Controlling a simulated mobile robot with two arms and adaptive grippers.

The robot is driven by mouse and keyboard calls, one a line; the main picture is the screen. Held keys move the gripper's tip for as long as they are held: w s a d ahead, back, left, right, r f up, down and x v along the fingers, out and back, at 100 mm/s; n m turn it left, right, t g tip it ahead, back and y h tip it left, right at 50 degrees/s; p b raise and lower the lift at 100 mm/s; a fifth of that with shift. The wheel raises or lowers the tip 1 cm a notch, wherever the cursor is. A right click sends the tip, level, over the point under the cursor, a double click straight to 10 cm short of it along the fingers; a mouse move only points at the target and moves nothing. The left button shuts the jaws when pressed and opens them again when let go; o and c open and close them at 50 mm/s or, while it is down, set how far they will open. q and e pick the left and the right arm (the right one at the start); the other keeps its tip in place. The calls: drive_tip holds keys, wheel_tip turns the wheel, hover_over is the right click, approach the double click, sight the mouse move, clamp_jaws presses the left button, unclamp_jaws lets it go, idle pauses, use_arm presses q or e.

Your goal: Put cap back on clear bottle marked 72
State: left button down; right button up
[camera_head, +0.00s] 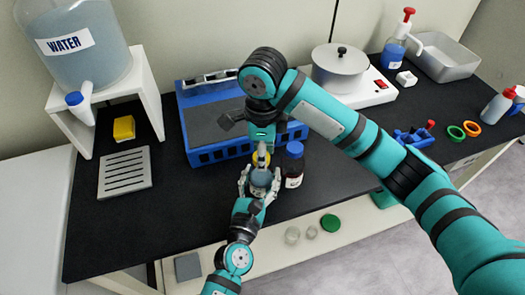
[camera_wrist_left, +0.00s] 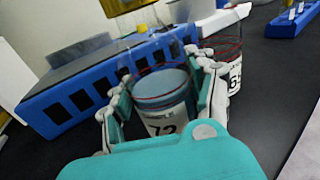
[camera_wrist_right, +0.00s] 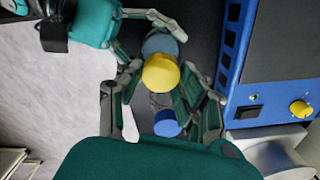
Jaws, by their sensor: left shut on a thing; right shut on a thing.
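The clear bottle marked 72 (camera_wrist_left: 165,120) stands between the fingers of my left gripper (camera_head: 259,184), which is shut around it. It shows blue-grey liquid and a label in the head view (camera_head: 261,177). A yellow cap (camera_wrist_right: 160,73) is held in my right gripper (camera_wrist_right: 160,90), which is shut on it. In the head view, the cap (camera_head: 261,158) is just above and behind the bottle's top, below the right gripper (camera_head: 262,145). Whether the cap touches the bottle's mouth I cannot tell.
A dark bottle with a blue cap (camera_head: 294,149) stands close on the right of bottle 72. A blue machine (camera_head: 214,152) is behind. A slotted grey plate (camera_head: 124,173) and a yellow block (camera_head: 123,128) lie left. The counter's front edge is near.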

drive_tip(key=shift+m, duration=0.4)
drive_tip(key=o, duration=0.7)
drive_tip(key=shift+r, duration=2.25)
drive_tip(key=shift+c, duration=0.3)
